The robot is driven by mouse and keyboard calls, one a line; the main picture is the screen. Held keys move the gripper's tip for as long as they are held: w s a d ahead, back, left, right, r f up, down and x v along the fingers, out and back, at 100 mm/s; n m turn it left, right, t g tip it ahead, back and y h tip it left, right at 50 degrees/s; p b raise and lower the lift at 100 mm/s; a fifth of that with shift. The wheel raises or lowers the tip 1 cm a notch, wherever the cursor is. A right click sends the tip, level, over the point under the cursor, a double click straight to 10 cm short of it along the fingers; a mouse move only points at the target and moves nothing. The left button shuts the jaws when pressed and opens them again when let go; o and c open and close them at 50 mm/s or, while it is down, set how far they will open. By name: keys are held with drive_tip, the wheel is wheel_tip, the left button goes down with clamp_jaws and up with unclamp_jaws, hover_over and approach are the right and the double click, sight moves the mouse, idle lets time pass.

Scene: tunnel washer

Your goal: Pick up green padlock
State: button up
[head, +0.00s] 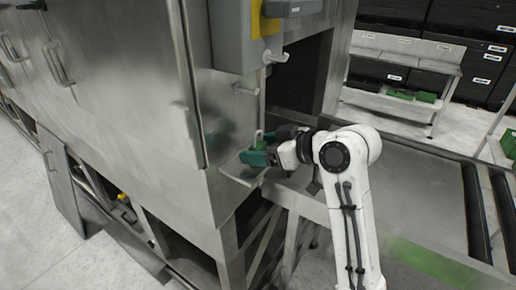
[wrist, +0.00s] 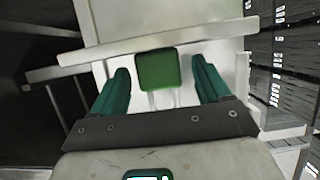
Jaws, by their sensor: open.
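The green padlock (wrist: 158,70) shows in the wrist view as a squarish green body with a pale shackle toward my palm. It lies between the two teal fingers of my gripper (wrist: 160,80), with a visible gap on each side. My gripper is open and the fingers do not appear to touch it. In the head view, my gripper (head: 266,148) is at a small metal ledge on the machine's corner. A bit of the green padlock (head: 260,143) shows there, mostly hidden by the fingers.
The small metal ledge (head: 240,172) juts from the washer's steel side (head: 130,110). A grey control box with a yellow panel (head: 236,35) hangs above my gripper. A flat metal conveyor bed (head: 425,185) with dark rollers lies to the right. A shelf with bins (head: 400,93) stands behind.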

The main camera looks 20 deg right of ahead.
sight(262, 146)
drive_tip(key=shift+c, duration=0.3)
drive_tip(key=c, duration=1.1)
drive_tip(key=shift+o, duration=0.2)
drive_tip(key=shift+r, duration=0.45)
wheel_tip(262, 146, up, 3)
drive_tip(key=shift+f+b, duration=0.15)
drive_tip(key=shift+b, duration=0.45)
drive_tip(key=s+a+r+b, duration=0.4)
drive_tip(key=s+r+b, duration=0.2)
drive_tip(key=s+r, duration=0.3)
drive_tip(key=s, duration=0.4)
drive_tip(key=shift+s+a+r, duration=0.15)
drive_tip(key=shift+r, duration=0.05)
